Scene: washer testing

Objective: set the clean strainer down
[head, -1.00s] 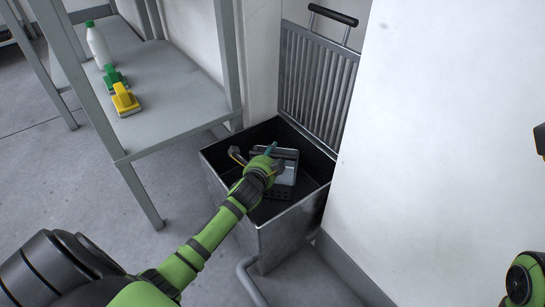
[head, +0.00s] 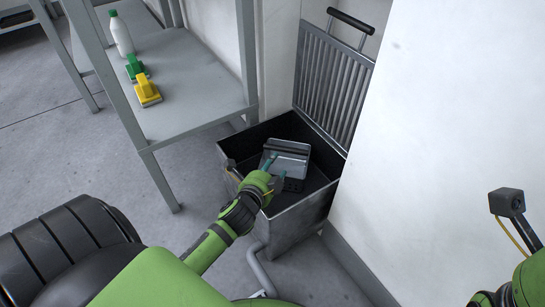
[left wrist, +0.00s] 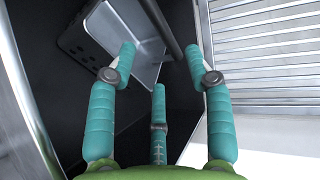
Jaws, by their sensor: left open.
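The strainer (head: 290,158), a grey metal basket with a dark bar along its back edge, sits down inside the dark open sink or bin (head: 322,206). My left gripper (head: 273,172) is open over the near part of that bin, with the strainer just beyond its fingers. In the left wrist view the spread teal fingers (left wrist: 166,65) hold nothing, and the strainer (left wrist: 128,35) shows past them; I cannot tell whether a finger touches it. My right gripper is not clearly seen; only part of the right arm shows at the right edge.
A slatted metal grate lid (head: 335,80) with a black handle stands raised behind the bin. A grey shelf table (head: 190,95) at left holds a white bottle (head: 121,35), a green brush (head: 134,67) and a yellow brush (head: 147,90). A white wall (head: 450,120) stands close on the right.

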